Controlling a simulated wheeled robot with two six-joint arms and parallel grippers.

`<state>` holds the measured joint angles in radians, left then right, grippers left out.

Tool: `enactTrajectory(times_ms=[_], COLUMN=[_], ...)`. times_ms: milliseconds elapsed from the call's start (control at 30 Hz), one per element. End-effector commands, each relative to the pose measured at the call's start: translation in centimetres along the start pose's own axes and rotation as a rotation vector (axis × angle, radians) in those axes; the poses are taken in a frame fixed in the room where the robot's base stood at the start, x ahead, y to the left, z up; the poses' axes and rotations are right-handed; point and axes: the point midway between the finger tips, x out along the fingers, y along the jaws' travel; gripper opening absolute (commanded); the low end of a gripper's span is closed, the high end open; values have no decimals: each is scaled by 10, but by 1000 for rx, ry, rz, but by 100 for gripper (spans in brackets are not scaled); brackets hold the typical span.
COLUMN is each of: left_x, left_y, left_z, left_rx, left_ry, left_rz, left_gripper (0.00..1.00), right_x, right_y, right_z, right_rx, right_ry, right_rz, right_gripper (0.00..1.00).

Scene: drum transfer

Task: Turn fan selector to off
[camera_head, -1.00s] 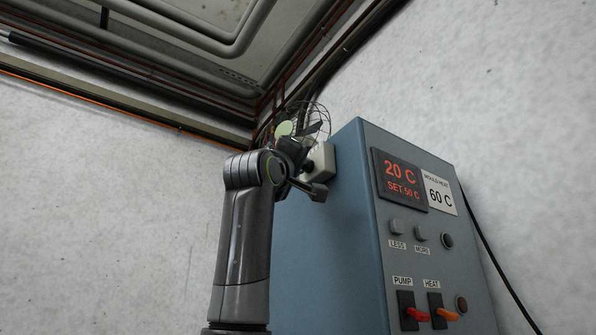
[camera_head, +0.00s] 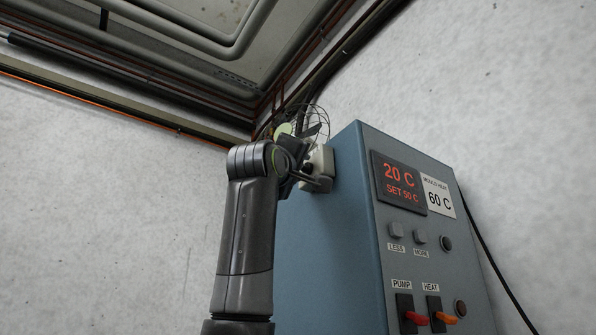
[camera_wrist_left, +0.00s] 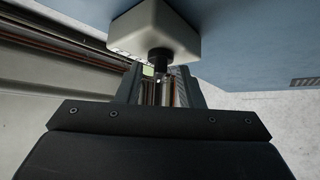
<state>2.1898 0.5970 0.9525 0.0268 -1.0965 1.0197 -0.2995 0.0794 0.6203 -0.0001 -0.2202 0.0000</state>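The fan selector is a pale box (camera_head: 321,161) on the left side of the blue cabinet; in the wrist view its box (camera_wrist_left: 155,27) is at the top, with a short black knob (camera_wrist_left: 160,54) sticking out toward me. My left gripper (camera_head: 309,172) is right beside the box. In the wrist view its two fingers (camera_wrist_left: 160,78) stand apart, with the knob's end at or between their tips. I cannot tell whether they touch it. The knob's pointer and any markings cannot be read. The fan (camera_head: 312,122) with its wire cage shows behind, partly hidden. My right gripper is out of view.
The blue cabinet (camera_head: 335,255) has a red display (camera_head: 398,181), a 60 C label (camera_head: 438,196), grey buttons, and pump (camera_head: 415,318) and heat (camera_head: 446,318) switches on its front. Pipes run along the wall's top. The space left of my arm is clear.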

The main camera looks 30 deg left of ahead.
Motion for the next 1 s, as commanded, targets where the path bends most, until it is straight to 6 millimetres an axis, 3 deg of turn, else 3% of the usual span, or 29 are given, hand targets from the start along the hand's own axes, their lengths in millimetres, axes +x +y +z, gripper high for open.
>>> enactTrajectory(times_ms=[267, 433, 1000], left_x=[-1, -13, -112], left_y=[0, -2, -4], left_z=[0, 1, 3], left_rx=[1, 1, 1], left_ry=[0, 2, 2], left_rz=[0, 3, 4], left_gripper=[34, 34, 34], right_x=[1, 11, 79], right_y=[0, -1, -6], right_z=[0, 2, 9], right_rx=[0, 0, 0], right_ry=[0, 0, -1], right_rz=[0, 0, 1], right_gripper=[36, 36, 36])
